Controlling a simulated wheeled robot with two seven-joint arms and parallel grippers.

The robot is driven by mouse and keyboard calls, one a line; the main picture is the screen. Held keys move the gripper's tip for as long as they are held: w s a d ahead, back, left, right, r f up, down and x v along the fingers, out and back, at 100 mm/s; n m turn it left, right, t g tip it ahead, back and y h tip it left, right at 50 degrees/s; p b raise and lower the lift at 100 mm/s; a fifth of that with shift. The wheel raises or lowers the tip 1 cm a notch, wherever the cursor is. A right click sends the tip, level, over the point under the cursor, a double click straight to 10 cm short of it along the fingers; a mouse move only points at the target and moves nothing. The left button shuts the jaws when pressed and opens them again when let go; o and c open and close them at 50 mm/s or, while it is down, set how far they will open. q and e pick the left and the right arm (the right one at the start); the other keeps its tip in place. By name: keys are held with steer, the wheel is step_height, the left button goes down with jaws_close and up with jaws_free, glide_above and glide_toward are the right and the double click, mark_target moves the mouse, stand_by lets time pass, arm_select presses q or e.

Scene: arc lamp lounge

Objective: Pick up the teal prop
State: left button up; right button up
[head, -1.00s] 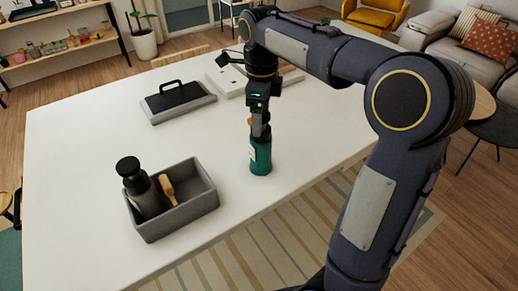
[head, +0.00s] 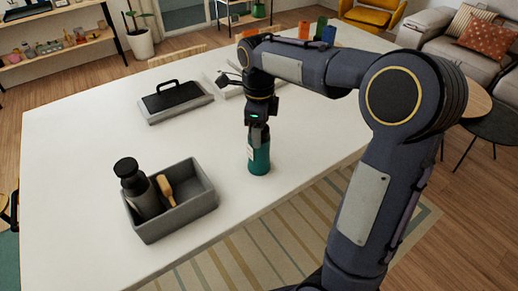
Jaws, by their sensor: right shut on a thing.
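The teal prop (head: 259,158) is a teal bottle with a pale label on its left side. It stands upright on the white table near the front edge, right of the grey bin. My right gripper (head: 258,134) points straight down over it and is shut on its top, which the fingers hide. The bottle's base seems to rest on the tabletop. My left gripper is out of view.
A grey bin (head: 182,222) holds a dark bottle (head: 139,188) and a wooden-handled brush (head: 165,189). Behind stands a grey tray with a black handled lid (head: 172,97). Small orange, green and blue things (head: 321,28) stand at the far end. The table's left part is clear.

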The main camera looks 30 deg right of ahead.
jaws_close()
steer(key=shift+r, duration=0.15)
